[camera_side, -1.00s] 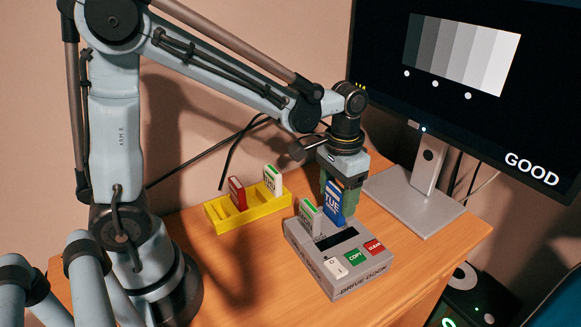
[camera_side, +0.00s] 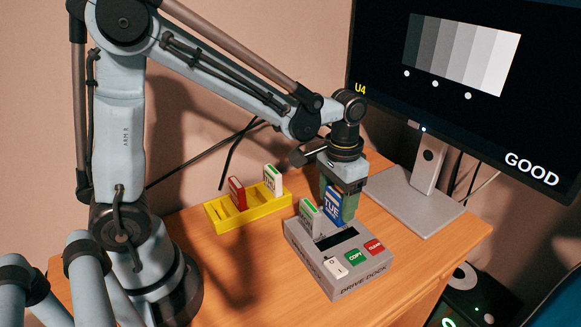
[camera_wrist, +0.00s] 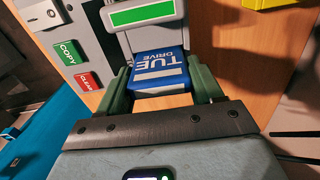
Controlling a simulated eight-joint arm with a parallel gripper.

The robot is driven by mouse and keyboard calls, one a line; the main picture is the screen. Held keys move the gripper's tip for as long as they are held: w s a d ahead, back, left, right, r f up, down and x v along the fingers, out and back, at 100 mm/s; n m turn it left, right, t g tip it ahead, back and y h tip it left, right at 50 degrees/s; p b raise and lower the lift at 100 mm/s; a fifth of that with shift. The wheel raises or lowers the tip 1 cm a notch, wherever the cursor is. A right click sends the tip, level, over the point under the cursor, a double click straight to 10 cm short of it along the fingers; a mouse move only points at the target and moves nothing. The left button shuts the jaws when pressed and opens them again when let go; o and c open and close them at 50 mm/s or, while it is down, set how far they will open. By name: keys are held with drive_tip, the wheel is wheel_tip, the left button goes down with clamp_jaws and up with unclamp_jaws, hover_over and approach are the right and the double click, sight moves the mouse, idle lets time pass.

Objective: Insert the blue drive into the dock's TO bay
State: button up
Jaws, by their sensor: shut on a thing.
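The blue drive (camera_side: 333,206), marked TUE, is upright between the fingers of my gripper (camera_side: 340,192), which is shut on it. The wrist view shows the drive (camera_wrist: 160,70) gripped between both green fingers (camera_wrist: 160,86). In the side view, the grey dock (camera_side: 312,262) is right below; the drive's lower end is at the dock's back edge. I cannot tell whether it is inside a bay. A grey drive with a green label (camera_side: 310,216) stands in the dock to the left. No bay lettering is readable.
A yellow rack (camera_side: 226,223) left of the dock holds a red drive (camera_side: 237,192) and a white-and-green drive (camera_side: 272,181). A monitor on a grey stand (camera_side: 415,205) is close behind on the right. The dock has COPY (camera_side: 355,257) and CLEAR (camera_side: 373,247) buttons.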

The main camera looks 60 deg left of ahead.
drive_tip(key=shift+f, duration=0.35)
drive_tip(key=o, duration=1.2)
drive_tip(key=shift+o, duration=0.6)
drive_tip(key=shift+r, duration=0.1)
drive_tip(key=shift+r, duration=3.45)
drive_tip(key=s+a+t, duration=0.1)
drive_tip(key=s, duration=0.1)
drive_tip(key=s+r+t, duration=0.1)
drive_tip(key=s+t, duration=0.1)
drive_tip(key=s+a+t, duration=0.1)
drive_tip(key=s+t, duration=0.1)
drive_tip(key=shift+a+r, duration=0.25)
drive_tip(key=shift+a, duration=0.05)
drive_tip(key=shift+s+a+f+n+t, duration=0.2)
drive_tip(key=shift+s+t, duration=0.2)
drive_tip(key=shift+t, duration=0.15)
drive_tip(key=shift+s+a+f+n+t, duration=0.1)
drive_tip(key=shift+s+a+t, duration=0.05)
drive_tip(key=shift+s+t, duration=0.35)
